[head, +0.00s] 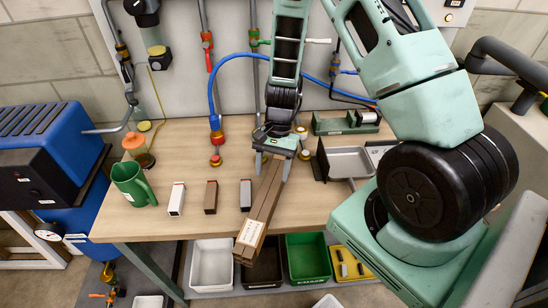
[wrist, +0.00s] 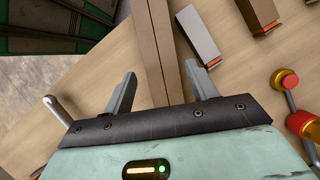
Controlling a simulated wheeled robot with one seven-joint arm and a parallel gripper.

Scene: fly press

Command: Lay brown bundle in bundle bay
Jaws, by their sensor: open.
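The brown bundle (head: 259,212) is a long pair of brown bars with a white label at its near end. It lies slantwise on the wooden table, and its labelled end sticks out past the front edge. My gripper (head: 273,162) is over its far part. In the wrist view the bundle (wrist: 157,45) runs between the two spread fingers of my gripper (wrist: 160,85), with gaps on both sides. The gripper is open and holds nothing. I cannot tell for sure which place is the bundle bay.
A green jug (head: 132,184) and white, brown and grey blocks (head: 210,197) stand left of the bundle. A grey tray (head: 349,162) lies to its right. Bins, including a white one (head: 212,265) and a green one (head: 308,257), sit below the table. Red-knobbed valve fittings (head: 216,139) rise behind.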

